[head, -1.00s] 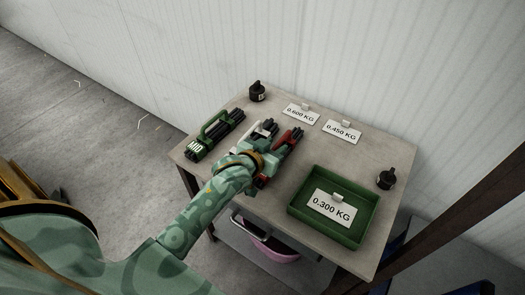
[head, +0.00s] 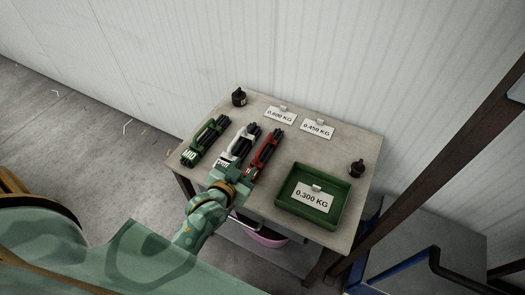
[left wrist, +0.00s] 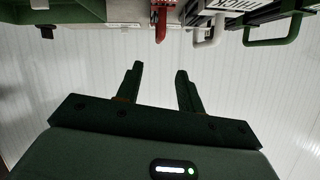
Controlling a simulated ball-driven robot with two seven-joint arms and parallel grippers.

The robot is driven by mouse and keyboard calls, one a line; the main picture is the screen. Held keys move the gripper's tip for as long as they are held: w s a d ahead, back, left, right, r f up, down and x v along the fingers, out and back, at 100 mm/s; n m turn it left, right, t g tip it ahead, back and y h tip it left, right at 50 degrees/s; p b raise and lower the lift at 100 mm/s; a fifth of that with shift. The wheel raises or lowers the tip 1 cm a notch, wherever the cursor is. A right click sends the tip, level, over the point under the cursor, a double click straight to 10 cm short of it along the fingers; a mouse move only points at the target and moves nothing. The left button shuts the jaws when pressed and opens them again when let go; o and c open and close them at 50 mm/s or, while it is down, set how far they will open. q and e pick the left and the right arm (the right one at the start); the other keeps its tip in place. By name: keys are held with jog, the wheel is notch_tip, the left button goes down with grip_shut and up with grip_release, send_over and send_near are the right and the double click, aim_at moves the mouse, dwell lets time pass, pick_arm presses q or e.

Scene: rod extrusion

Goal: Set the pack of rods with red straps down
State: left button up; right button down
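The pack of dark rods with red straps (head: 264,152) lies on the table, at the right of a row of three packs. It also shows as a red part (left wrist: 161,20) at the top of the left wrist view. My left gripper (head: 241,190) is at the table's front edge, near the front ends of the white and red packs. In the left wrist view its two fingers (left wrist: 159,72) stand apart with nothing between them. The red pack is beyond the fingertips, clear of them. My right gripper is not in view.
A white-strapped pack (head: 239,146) and a green-strapped pack (head: 205,142) lie left of the red one. A green tray (head: 338,206) with a 0.300 KG card (head: 311,197) stands at right. Cards and black weights (head: 239,97) are at the back. Bare table (head: 275,170) separates pack and tray.

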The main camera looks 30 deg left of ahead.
pick_arm(q)
jog(key=b, duration=0.3)
send_near(262, 147)
jog(key=x, duration=0.4)
jog(key=shift+w+a+f, duration=0.1)
jog(key=shift+w+f, duration=0.05)
jog(key=shift+w, duration=0.25)
jog(key=b+x, duration=0.1)
jog(key=x, duration=0.4)
jog(key=shift+f+b, duration=0.1)
jog(key=shift+b, duration=0.2)
jog(key=shift+s, duration=0.15)
grip_shut()
